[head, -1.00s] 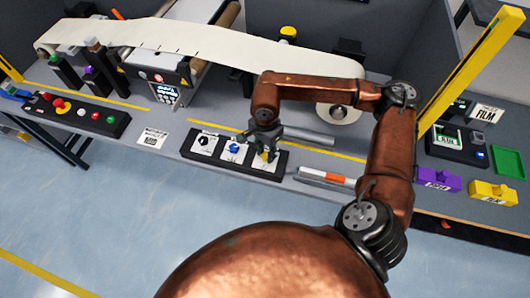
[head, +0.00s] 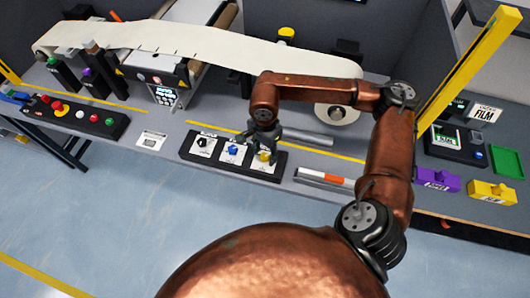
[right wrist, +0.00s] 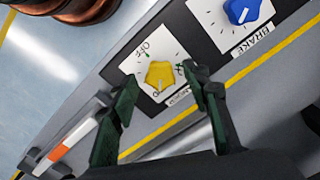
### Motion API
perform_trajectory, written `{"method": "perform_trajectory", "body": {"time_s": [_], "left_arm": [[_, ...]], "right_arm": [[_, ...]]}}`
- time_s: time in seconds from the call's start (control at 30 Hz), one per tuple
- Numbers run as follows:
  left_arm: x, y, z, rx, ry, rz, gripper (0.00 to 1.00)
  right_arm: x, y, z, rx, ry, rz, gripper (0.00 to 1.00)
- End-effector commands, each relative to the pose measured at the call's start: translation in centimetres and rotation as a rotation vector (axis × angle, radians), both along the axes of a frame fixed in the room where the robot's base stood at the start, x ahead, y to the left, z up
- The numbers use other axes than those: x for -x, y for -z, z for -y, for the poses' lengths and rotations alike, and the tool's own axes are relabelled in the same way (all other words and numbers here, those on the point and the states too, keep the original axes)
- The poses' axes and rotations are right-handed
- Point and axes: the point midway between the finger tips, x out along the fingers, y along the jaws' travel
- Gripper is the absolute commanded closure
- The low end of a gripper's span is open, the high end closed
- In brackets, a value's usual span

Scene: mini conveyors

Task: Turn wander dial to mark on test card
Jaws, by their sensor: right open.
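The yellow dial (head: 264,157) is at the right end of a black three-dial panel (head: 187,145). In the right wrist view the yellow dial (right wrist: 160,75) sits on a white plate with tick marks and the word OFF. The plate's lower label is partly hidden, so I cannot read it fully. My right gripper (head: 262,150) is open over this dial; its green-padded fingers (right wrist: 160,80) stand on either side, apart from the knob. A small white card (head: 151,140) lies left of the panel; its print is too small to read. My left gripper is out of view.
A blue dial (head: 232,150) labelled BRAKE and a black dial (head: 203,145) are beside the yellow one. A red-button box (head: 75,113) is far left; purple (head: 437,180) and yellow (head: 492,193) blocks are right.

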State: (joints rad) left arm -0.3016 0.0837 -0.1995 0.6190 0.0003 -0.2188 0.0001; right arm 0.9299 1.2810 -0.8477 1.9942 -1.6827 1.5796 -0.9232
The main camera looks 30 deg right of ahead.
Motion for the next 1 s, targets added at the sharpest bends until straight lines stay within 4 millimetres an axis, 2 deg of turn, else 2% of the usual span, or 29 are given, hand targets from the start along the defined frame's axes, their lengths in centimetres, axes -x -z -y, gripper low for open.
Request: {"method": "perform_trajectory", "body": {"time_s": [0.17,0.4,0.6,0.8,1.0], "left_arm": [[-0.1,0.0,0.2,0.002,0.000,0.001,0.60],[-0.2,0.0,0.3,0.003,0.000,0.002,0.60],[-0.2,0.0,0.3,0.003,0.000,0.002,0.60],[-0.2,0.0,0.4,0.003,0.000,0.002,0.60],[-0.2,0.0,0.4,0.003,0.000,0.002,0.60]], "right_arm": [[-0.1,-2.4,0.0,0.000,0.000,0.005,0.57],[-0.1,-7.4,0.0,0.001,0.001,0.006,0.57],[-0.1,-10.6,0.1,0.001,0.002,0.004,0.57],[-0.1,-11.8,0.1,0.001,0.002,0.002,0.57],[-0.1,-11.9,0.1,0.001,0.002,0.002,0.57]]}}
